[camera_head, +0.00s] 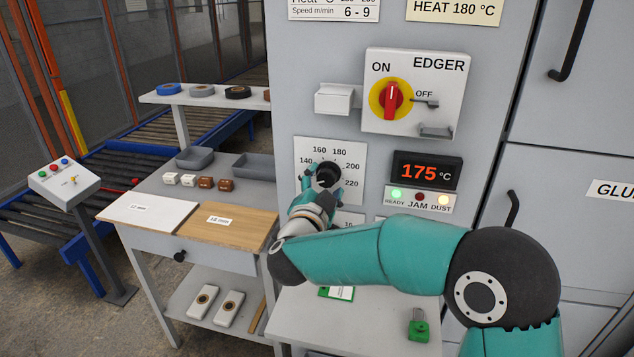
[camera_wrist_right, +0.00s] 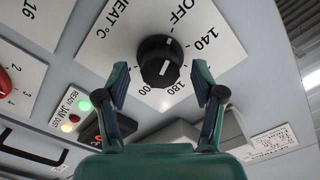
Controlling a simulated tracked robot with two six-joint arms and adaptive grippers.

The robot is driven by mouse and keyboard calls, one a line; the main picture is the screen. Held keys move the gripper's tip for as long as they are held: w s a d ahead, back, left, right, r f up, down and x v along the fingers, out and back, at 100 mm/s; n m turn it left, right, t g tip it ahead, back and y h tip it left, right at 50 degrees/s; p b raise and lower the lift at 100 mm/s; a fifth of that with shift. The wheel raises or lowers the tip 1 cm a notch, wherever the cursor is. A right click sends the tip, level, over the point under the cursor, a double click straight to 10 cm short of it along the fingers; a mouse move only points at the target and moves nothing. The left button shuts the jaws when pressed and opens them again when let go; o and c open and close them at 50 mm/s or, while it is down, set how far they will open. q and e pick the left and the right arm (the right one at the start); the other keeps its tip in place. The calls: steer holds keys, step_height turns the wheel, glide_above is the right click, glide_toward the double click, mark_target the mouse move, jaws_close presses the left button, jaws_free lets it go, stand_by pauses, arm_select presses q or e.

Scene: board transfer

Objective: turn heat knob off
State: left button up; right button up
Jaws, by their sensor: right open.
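The heat knob (camera_head: 328,174) is a round black knob on a white temperature dial plate on the grey machine front. In the right wrist view the black knob (camera_wrist_right: 160,60) fills the space ahead, with OFF, 140 and 180 readable around it. White marks show on it, but I cannot tell which number it points at. My right gripper (camera_head: 321,184) is at the dial. In the wrist view its fingers (camera_wrist_right: 161,78) are spread on both sides of the knob, apart from it. My left gripper is not in view.
Above the dial is the EDGER panel (camera_head: 413,92) with a red switch handle. The temperature display (camera_head: 427,171) reads 175 °C, with the ready lamp lit green. A green padlock (camera_head: 418,327) lies on the shelf below my arm.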

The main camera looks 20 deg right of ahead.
steer(key=v, duration=1)
steer(key=shift+s+a, duration=0.15)
